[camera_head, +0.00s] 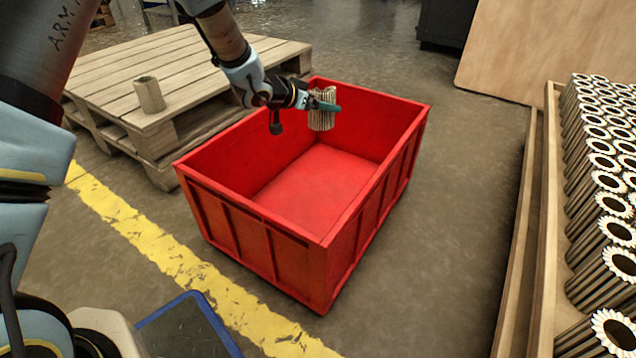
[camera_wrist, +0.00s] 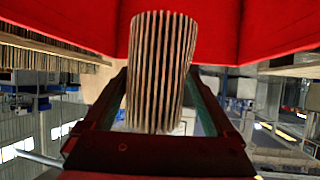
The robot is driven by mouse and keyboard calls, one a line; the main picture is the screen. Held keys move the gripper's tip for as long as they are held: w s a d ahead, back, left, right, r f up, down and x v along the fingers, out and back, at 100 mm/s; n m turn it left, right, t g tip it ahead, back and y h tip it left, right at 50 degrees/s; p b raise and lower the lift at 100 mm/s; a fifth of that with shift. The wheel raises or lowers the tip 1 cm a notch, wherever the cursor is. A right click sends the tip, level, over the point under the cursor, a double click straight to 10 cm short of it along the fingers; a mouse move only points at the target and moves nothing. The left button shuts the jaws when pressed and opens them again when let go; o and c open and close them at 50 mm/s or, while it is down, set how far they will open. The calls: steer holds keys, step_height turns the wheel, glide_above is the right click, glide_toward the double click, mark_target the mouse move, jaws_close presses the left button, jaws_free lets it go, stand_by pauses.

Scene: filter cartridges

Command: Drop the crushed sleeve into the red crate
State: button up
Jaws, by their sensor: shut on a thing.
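A pleated tan sleeve (camera_head: 321,110) is held in my gripper (camera_head: 323,104) over the back part of the red crate (camera_head: 262,230). My gripper's fingers are closed around the sleeve's sides. In the wrist view the sleeve (camera_wrist: 158,70) stands between the two fingers (camera_wrist: 160,112), with the red crate wall (camera_wrist: 235,35) behind it. Whether this sleeve is crushed is hard to tell. The crate floor visible below it is bare. Another pleated sleeve (camera_head: 149,94) stands upright on the wooden pallet.
The wooden pallet (camera_head: 215,62) is at the back left, close to the crate. At right, a wooden-sided tray (camera_head: 545,215) holds many upright pleated sleeves (camera_head: 600,180). A yellow floor line (camera_head: 165,250) runs in front of the crate. A wooden panel (camera_head: 550,50) leans at the back right.

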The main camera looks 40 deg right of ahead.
step_height(320, 180, down, 5)
steer(key=b, duration=0.4)
steer(key=o, duration=1)
steer(key=shift+a+r, duration=0.1)
steer(key=shift+a, duration=0.05)
steer(key=p+v, duration=0.4)
steer(key=v, duration=0.5)
steer(key=shift+a+r+p, duration=0.1)
steer(key=shift+r+p, duration=0.05)
steer(key=shift+p, duration=0.2)
steer(key=shift+s+a+r, duration=0.1)
steer(key=shift+a+r, duration=0.1)
steer(key=shift+a, duration=0.4)
